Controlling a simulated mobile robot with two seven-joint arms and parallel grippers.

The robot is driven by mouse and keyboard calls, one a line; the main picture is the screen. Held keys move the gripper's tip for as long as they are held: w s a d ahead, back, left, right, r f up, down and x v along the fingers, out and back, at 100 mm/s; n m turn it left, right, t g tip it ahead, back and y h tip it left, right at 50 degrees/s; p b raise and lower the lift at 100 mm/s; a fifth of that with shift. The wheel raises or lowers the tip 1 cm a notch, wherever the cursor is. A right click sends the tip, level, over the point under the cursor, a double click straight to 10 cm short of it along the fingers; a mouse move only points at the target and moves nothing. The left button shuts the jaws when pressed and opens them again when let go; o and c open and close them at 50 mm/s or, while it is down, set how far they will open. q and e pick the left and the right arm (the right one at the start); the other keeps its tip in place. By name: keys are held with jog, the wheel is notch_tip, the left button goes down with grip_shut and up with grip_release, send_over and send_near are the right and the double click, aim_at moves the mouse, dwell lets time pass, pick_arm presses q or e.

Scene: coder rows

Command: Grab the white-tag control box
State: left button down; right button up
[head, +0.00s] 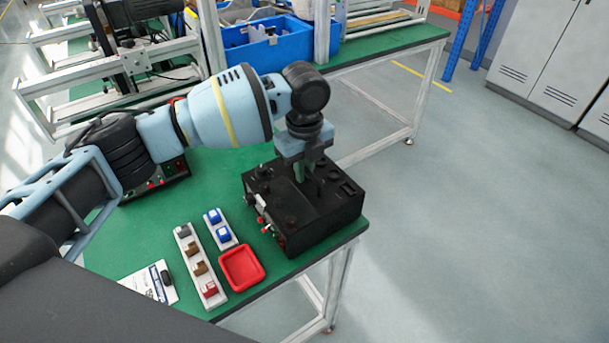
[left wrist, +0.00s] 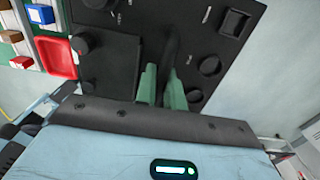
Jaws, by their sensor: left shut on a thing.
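A black control box (head: 325,215) with knobs, sockets and switches stands at the right end of the green table. A small white patch (head: 262,203) shows on its front left side; I cannot tell for sure that it is the tag. My left gripper (head: 308,175) points down onto the box's top and is shut on a dark raised part of it. In the left wrist view, the green fingers (left wrist: 161,88) reach to the box's black top (left wrist: 115,45), and the gripped part is mostly hidden between them. My right gripper is not in view.
A second black box (head: 172,172) with red and green buttons sits behind my left arm. A red tray (head: 242,268), a strip of coloured blocks (head: 201,265), a strip of blue blocks (head: 220,228) and a paper card (head: 148,284) lie left of the box. Open floor lies right.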

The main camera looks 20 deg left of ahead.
pick_arm(q)
notch_tip(320, 180, up, 10)
jog(key=shift+w+r, duration=0.1)
jog(key=shift+r, duration=0.05)
dwell(0.3)
jog(key=shift+d, duration=0.1)
